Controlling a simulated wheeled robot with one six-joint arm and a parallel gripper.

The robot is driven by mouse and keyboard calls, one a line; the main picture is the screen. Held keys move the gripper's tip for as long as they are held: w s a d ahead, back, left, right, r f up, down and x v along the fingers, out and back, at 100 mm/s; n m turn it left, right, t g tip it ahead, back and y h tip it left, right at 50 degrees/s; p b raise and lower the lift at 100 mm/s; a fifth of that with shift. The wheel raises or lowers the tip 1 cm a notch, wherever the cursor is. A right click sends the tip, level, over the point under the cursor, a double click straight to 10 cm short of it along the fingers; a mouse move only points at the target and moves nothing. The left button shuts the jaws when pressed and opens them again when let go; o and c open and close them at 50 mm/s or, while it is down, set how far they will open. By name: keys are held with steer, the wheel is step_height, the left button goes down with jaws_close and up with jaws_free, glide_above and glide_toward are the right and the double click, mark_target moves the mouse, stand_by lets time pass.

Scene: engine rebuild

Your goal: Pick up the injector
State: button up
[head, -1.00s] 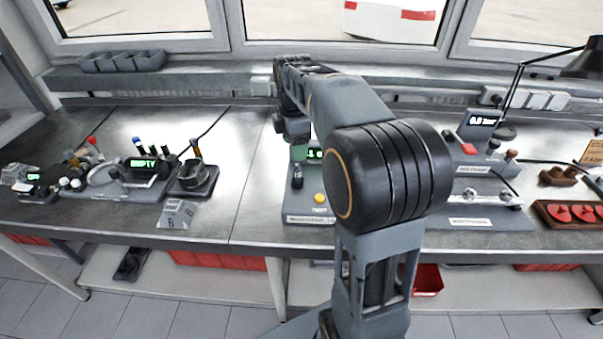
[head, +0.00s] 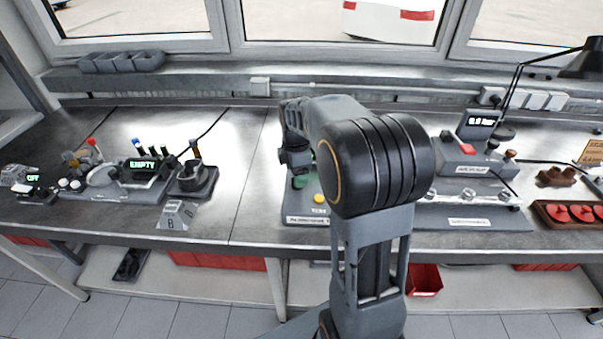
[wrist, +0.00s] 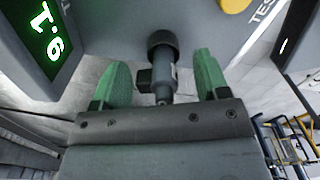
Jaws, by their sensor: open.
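In the wrist view the injector (wrist: 163,72) is a dark grey piece with a wide round black end, a narrower body and a small block on its side. It lies between the two green fingers of my gripper (wrist: 161,75), with a visible gap on both sides. The fingers are open and do not appear to touch it. In the head view my gripper (head: 299,181) is low over the test station (head: 305,219). The injector cannot be made out there, hidden by my arm and gripper.
The station has a yellow button (head: 318,198) close to my gripper and a green-lit display (wrist: 45,35). To the left stand a dark cup-shaped fixture (head: 195,178) and a control unit reading EMPTY (head: 143,165). A grey unit with round fittings (head: 470,215) is at right.

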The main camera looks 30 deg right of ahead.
steer(key=c, duration=1.1)
steer(key=shift+r, duration=0.1)
